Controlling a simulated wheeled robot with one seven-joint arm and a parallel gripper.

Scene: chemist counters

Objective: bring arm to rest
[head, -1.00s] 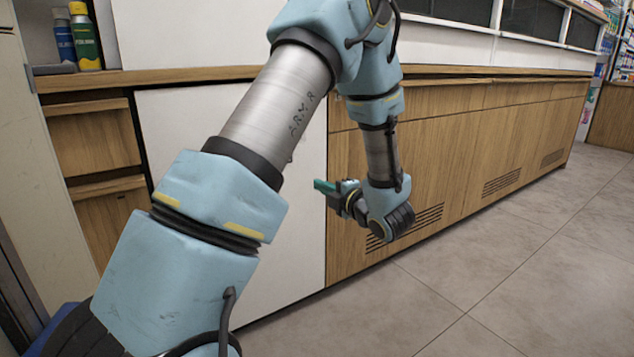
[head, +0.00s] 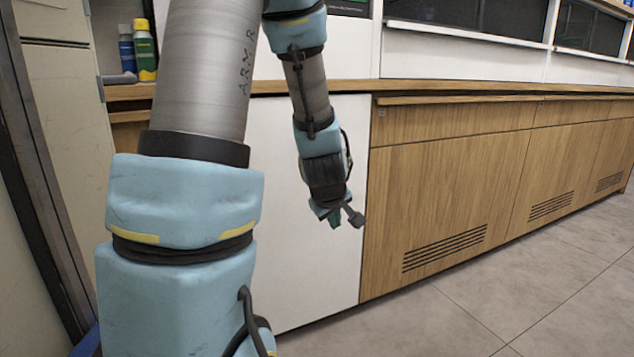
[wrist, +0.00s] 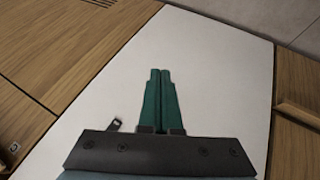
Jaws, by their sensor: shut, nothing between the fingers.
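My gripper (head: 333,217) hangs at the end of my bent arm in the head view, in front of the white counter panel (head: 280,260). It points downward, and part of it is hidden by the wrist. In the wrist view its two green fingers (wrist: 160,75) lie side by side, shut, with nothing between them. The white panel (wrist: 215,80) fills the middle of the wrist view behind the fingers.
Wooden cabinet fronts (head: 450,175) with vent slots stand to the right of the panel. A wooden counter edge (head: 450,88) runs above. A blue bottle (head: 127,50) and a green bottle (head: 145,52) stand at the back left. The grey tiled floor (head: 540,290) is clear at the right.

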